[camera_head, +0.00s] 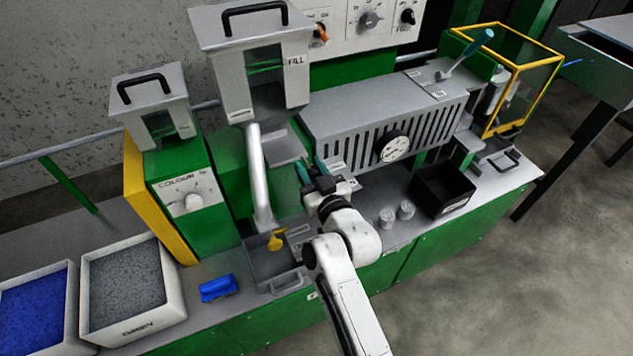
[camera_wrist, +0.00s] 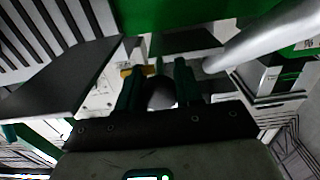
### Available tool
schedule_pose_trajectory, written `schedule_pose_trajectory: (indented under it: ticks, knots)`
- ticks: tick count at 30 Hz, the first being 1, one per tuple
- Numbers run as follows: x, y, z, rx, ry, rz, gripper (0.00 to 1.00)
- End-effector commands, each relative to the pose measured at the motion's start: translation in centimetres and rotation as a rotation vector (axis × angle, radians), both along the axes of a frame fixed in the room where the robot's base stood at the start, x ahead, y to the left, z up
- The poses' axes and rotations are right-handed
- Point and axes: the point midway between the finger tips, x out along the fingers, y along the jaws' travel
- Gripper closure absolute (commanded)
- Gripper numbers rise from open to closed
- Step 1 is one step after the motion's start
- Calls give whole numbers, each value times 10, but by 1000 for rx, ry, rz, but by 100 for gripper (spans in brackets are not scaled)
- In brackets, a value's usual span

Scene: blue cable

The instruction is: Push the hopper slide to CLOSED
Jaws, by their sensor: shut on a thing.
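A FILL hopper (camera_head: 255,78) stands on the green machine at the upper middle of the head view. A flat grey plate (camera_head: 287,149), which looks like the hopper slide, juts out to the right below it. My gripper (camera_head: 312,168) is just right of this plate, with its teal fingertips pointing up and back. In the wrist view, my gripper (camera_wrist: 160,84) has its fingers on either side of a dark rounded piece (camera_wrist: 161,95), apparently the slide's knob. The fingers hide most of it, and I cannot read the slide's position.
A slotted grey housing (camera_head: 390,115) with a dial is close to the right of my gripper. A slanted metal pipe (camera_head: 259,180) is to the left. Below are a grey tray (camera_head: 286,285) with a yellow scoop (camera_head: 276,241), and a black bin (camera_head: 441,189).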

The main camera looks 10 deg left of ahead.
Motion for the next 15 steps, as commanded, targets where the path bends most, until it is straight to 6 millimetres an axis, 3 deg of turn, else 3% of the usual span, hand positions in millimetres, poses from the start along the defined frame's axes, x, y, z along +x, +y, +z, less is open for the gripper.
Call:
schedule_pose_trajectory:
  ticks: [9,10,15]
  knots:
    - [4,1,4,3,-4,-1,100]
    - [4,1,4,3,-4,-1,63]
    - [4,1,3,2,-3,-1,47]
